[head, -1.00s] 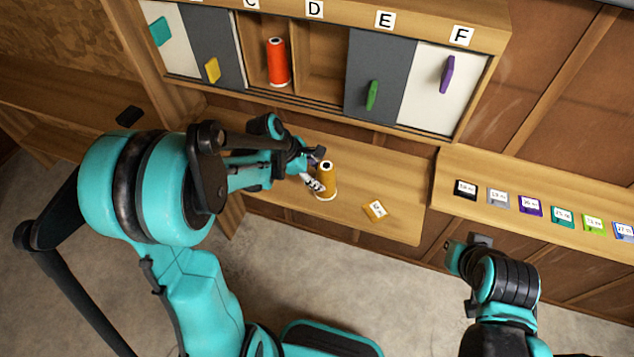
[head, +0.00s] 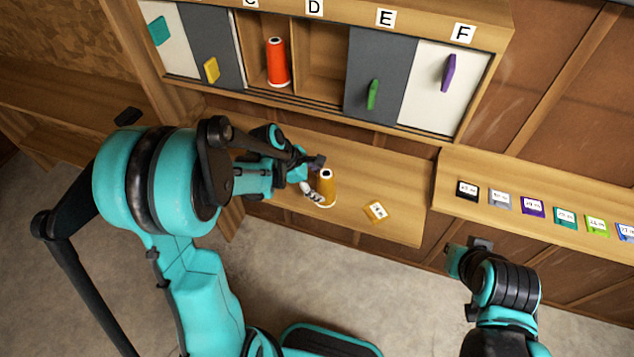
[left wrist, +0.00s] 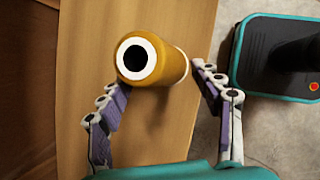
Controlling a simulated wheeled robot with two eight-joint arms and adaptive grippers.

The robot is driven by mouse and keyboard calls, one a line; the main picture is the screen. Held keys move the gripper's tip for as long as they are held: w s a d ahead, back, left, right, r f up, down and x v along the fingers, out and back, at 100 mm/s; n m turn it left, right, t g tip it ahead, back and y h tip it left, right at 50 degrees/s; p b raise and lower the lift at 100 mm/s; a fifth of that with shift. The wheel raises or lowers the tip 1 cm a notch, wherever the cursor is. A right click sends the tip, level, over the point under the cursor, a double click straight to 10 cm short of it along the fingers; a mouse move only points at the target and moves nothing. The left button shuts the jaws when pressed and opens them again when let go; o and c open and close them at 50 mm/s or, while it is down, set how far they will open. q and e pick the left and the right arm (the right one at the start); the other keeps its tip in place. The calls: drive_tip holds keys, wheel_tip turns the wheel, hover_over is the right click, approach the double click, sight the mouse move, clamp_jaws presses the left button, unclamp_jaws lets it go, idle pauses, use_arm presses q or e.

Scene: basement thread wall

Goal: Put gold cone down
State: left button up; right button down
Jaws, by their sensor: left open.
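The gold cone (head: 326,188) stands upright on the wooden shelf (head: 385,170) below the cubbies. My left gripper (head: 314,179) is at the cone's left side, its fingers close to it. In the left wrist view the cone (left wrist: 152,59) shows its white top with a dark hole. The fingers of my left gripper (left wrist: 160,92) are spread wide on either side, with gaps between them and the cone. My right arm (head: 500,285) is low at the right; its fingers do not show clearly.
A gold-edged tag (head: 376,211) lies on the shelf right of the cone. A red cone (head: 278,62) stands in cubby C; cubby D (head: 322,72) is empty. Sliding panels with coloured handles cover other cubbies. Several coloured tags line the right shelf (head: 485,171).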

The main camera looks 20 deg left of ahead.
use_arm(q)
drive_tip(key=p+v, duration=0.3)
drive_tip(key=v, duration=0.9)
drive_tip(key=s+d+r+m+t+y, duration=0.2)
drive_tip(key=s+m, duration=0.4)
drive_tip(key=m, duration=0.4)
drive_tip(key=s+d+r+m+t+y, duration=0.1)
drive_tip(key=s+r+m+y, duration=0.1)
drive_tip(key=s+m, duration=0.5)
drive_tip(key=r+m, duration=0.1)
drive_tip(key=m, duration=0.3)
drive_tip(key=shift+d+t+y, duration=0.3)
drive_tip(key=shift+d+t, duration=0.05)
drive_tip(key=shift+t, duration=0.05)
drive_tip(key=shift+w, duration=0.1)
